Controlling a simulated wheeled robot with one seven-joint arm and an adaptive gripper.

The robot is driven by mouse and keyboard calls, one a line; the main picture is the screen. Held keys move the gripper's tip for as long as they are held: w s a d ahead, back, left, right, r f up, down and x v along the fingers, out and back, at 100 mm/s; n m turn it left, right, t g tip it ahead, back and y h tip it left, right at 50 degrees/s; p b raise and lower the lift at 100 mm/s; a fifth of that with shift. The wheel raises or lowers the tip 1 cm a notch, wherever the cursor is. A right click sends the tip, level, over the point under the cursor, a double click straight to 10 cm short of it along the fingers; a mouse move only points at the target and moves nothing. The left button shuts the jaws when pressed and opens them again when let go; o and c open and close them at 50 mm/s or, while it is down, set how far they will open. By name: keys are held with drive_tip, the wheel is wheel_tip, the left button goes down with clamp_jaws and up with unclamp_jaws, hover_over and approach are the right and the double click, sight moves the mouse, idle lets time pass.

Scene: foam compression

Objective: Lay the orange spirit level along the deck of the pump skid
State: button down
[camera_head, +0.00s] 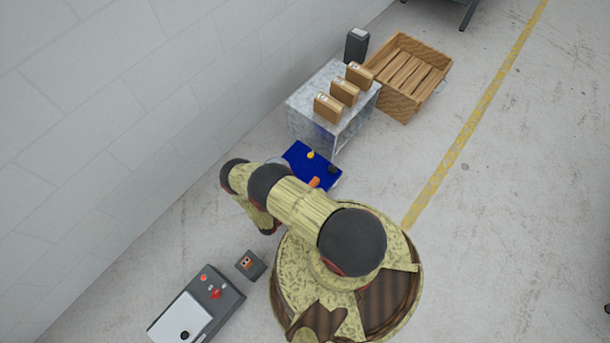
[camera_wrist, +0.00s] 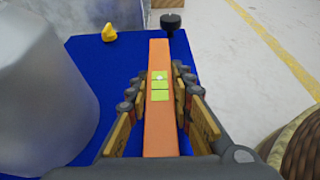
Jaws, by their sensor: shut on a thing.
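The orange spirit level (camera_wrist: 159,115), with yellow-green vial windows, is between the fingers of my gripper (camera_wrist: 160,98) in the wrist view. My gripper is shut on it, and its far end points away from me. The level lies over a flat blue surface (camera_wrist: 80,70), which looks like the skid deck; I cannot tell whether it touches. The deck (camera_head: 299,156) and a bit of the orange level (camera_head: 314,182) also show in the head view, where my arm hides my gripper. A yellow part (camera_wrist: 110,33) and a black knob (camera_wrist: 171,20) stand near the deck's far edge.
A large grey rounded body (camera_wrist: 40,95) stands left of the level. Behind the deck is a metal-look stand (camera_head: 311,128) with three cartons, beside a wooden crate (camera_head: 407,108). A grey console (camera_head: 222,298) and small box (camera_head: 250,264) sit lower left. Floor at right is open.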

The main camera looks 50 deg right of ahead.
drive_tip(key=c, duration=1.6)
unclamp_jaws()
drive_tip(key=shift+f, duration=0.1)
drive_tip(key=shift+c, duration=0.2)
drive_tip(key=shift+o, duration=0.3)
